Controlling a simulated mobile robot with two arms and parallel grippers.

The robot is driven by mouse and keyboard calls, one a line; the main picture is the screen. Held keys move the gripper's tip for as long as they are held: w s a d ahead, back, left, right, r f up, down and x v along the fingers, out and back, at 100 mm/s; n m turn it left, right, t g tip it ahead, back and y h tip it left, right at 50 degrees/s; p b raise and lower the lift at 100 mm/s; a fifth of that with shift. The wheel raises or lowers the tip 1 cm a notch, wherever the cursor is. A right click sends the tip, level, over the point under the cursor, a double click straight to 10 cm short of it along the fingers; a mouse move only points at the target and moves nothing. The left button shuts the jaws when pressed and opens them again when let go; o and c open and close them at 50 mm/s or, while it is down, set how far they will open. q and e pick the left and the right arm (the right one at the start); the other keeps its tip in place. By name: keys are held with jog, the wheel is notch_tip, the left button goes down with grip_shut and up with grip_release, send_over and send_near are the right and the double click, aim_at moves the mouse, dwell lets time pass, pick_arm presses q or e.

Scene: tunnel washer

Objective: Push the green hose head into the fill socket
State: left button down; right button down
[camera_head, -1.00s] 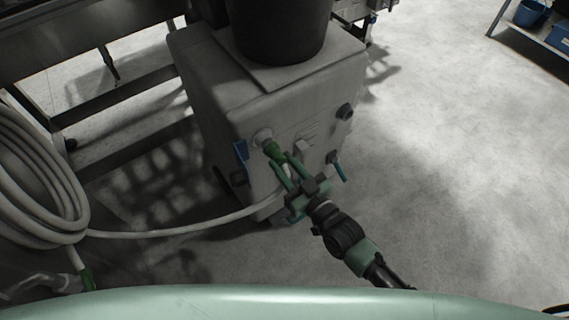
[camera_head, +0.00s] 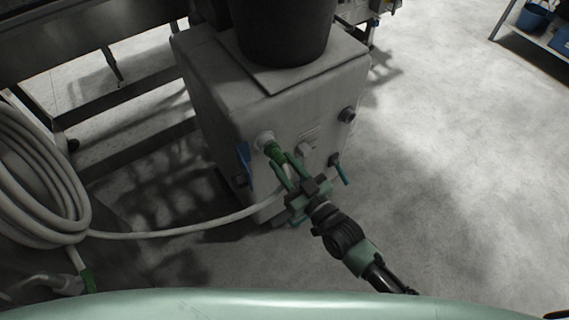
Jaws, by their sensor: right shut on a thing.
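The green hose head (camera_head: 274,151) is at the front face of the white box-shaped machine (camera_head: 225,95). My right gripper (camera_head: 284,168) is shut on the hose head, its green fingers on either side. The tip of the hose head meets the pale round fill socket (camera_head: 264,138); I cannot tell how deep it sits. The white hose (camera_head: 190,230) runs from below the gripper leftward to a coil. My left gripper is not in view.
A coiled white hose (camera_head: 45,190) hangs at the left. A dark bucket (camera_head: 285,30) stands on the machine. The floor on the right is clear.

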jog(key=c, duration=1)
grip_release()
jog(key=shift+s+d+f, duration=0.1)
jog(key=shift+s+d, duration=0.15)
jog(key=shift+s, duration=0.05)
jog(key=v, duration=0.7)
jog(key=s+d+f+m+g+h, duration=0.15)
jog(key=d+f, duration=0.25)
jog(key=f, duration=0.5)
jog(key=s+d+f+g+h, duration=0.2)
jog(key=s+d+f+h, duration=0.15)
jog(key=f, duration=0.55)
jog(key=s+d+f+m+g+h, duration=0.15)
jog(key=d+f, duration=0.35)
jog(key=f, duration=0.5)
jog(key=s+d+f+g+h, duration=0.1)
jog(key=s+d+f+g, duration=0.1)
jog(key=s+f, duration=0.3)
jog(key=s+d+f+m+g+h, duration=0.1)
jog(key=s+d+f+g, duration=0.2)
jog(key=s, duration=1.1)
jog(key=s+d+f+g+h+p, duration=0.1)
jog(key=s+d+f+g+h, duration=0.1)
jog(key=s+f, duration=0.6)
jog(key=shift+s+d+m+g, duration=0.4)
jog(key=shift+s+d+g, duration=0.05)
jog(key=shift+s+g, duration=0.35)
